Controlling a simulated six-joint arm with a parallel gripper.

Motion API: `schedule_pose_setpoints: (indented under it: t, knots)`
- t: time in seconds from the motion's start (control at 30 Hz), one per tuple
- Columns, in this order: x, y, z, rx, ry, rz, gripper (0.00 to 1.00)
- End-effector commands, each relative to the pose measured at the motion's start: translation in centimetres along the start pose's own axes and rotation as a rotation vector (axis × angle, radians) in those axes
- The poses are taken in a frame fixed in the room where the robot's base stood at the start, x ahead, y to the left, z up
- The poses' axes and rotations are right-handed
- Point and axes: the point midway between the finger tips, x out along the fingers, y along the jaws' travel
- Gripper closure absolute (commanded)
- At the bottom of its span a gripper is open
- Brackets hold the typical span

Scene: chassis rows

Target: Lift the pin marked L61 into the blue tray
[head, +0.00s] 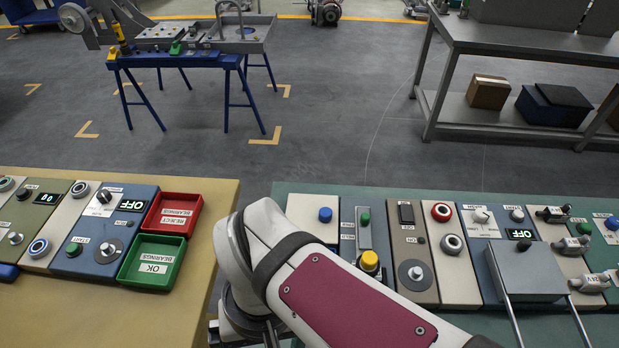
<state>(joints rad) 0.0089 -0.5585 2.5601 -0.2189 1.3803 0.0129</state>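I see no pin that I can read as L61, and no tray that is clearly blue. A small blue piece (8,272) is cut off at the left edge, and I cannot tell what it is. My white arm with a dark red panel crosses the lower middle and hides part of the right bench. My gripper is not in view. Several small dark-and-metal fittings, one of them a fitting (574,246), sit on a cream panel at the right; their labels are too small to read surely.
A red tray (190,198) marked REJECT BEARINGS and a green tray (172,238) marked OK BEARINGS lie on the tan bench (215,187). Control panels with buttons line the green bench (300,187). A grey box (527,272) with two rods stands there. A gap separates the benches.

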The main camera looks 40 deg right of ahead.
Motion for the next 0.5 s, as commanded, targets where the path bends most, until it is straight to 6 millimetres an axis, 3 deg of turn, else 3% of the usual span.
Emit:
schedule_pose_setpoints:
  t: [0.37, 0.43, 0.5]
  knots:
    - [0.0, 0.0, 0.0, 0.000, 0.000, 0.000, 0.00]
    - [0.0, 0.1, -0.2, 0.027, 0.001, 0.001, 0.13]
    - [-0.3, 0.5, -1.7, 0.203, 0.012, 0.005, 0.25]
